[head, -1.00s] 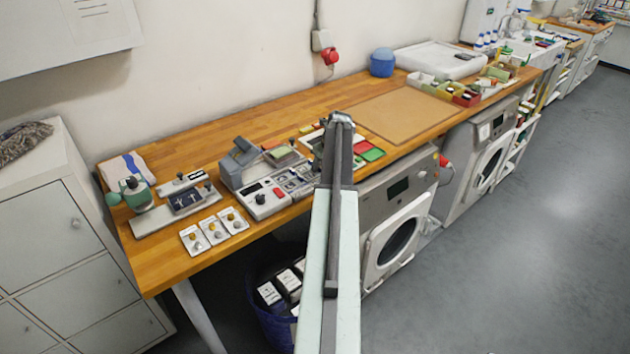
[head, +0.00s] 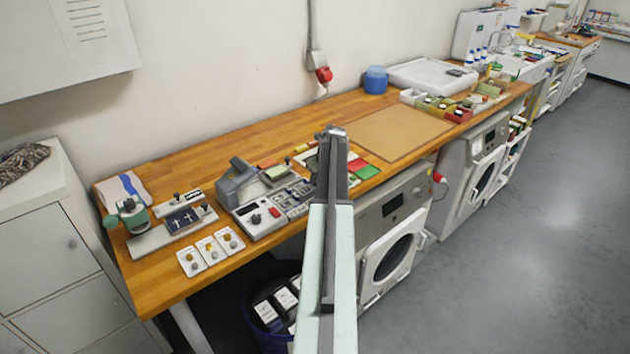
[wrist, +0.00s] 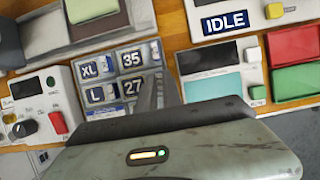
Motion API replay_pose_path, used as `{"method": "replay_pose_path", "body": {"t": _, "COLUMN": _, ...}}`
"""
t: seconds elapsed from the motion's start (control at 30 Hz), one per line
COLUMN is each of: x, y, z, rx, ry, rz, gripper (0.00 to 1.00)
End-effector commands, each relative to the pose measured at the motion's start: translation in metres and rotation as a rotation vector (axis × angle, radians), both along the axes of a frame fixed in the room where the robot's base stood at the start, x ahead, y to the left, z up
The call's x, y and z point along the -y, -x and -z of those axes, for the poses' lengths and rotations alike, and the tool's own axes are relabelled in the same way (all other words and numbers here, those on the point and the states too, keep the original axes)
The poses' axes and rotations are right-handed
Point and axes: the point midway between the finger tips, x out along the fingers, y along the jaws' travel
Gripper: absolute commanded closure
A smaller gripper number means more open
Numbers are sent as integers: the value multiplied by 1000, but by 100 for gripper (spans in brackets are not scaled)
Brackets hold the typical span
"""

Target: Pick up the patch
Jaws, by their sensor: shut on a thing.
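Small navy-and-white size patches lie in a grey compartment tray in the wrist view: XL (wrist: 96,68), 35 (wrist: 131,60), L (wrist: 101,95) and 27 (wrist: 132,88). My gripper (wrist: 152,94) comes in from below, its narrow grey fingers close together just right of the 27 patch. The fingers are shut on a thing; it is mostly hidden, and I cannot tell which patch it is. In the head view my arm covers the gripper, and the tray (head: 292,198) shows left of the arm.
A control box with a red button (wrist: 58,122) stands left of the tray. An IDLE display (wrist: 231,22) and red and green pads (wrist: 295,80) lie to the right. A tan mat (head: 390,133) leaves free room on the wooden bench (head: 250,130).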

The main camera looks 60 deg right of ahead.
Motion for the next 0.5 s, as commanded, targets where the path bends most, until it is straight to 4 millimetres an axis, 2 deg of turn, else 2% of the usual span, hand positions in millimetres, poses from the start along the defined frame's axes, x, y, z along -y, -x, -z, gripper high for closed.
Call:
{"method": "replay_pose_path", "body": {"t": 0.03, "x": 0, "y": 0, "z": -15, "rx": 0, "ry": 0, "rz": 0, "gripper": 100}}
{"method": "replay_pose_path", "body": {"t": 0.07, "x": 0, "y": 0, "z": -20, "rx": 0, "ry": 0, "rz": 0, "gripper": 100}}
{"method": "replay_pose_path", "body": {"t": 0.27, "x": -14, "y": 44, "z": -17, "rx": 0, "ry": 0, "rz": 3, "gripper": 100}}
{"method": "replay_pose_path", "body": {"t": 0.5, "x": -33, "y": 109, "z": -23, "rx": 0, "ry": -1, "rz": 4, "gripper": 100}}
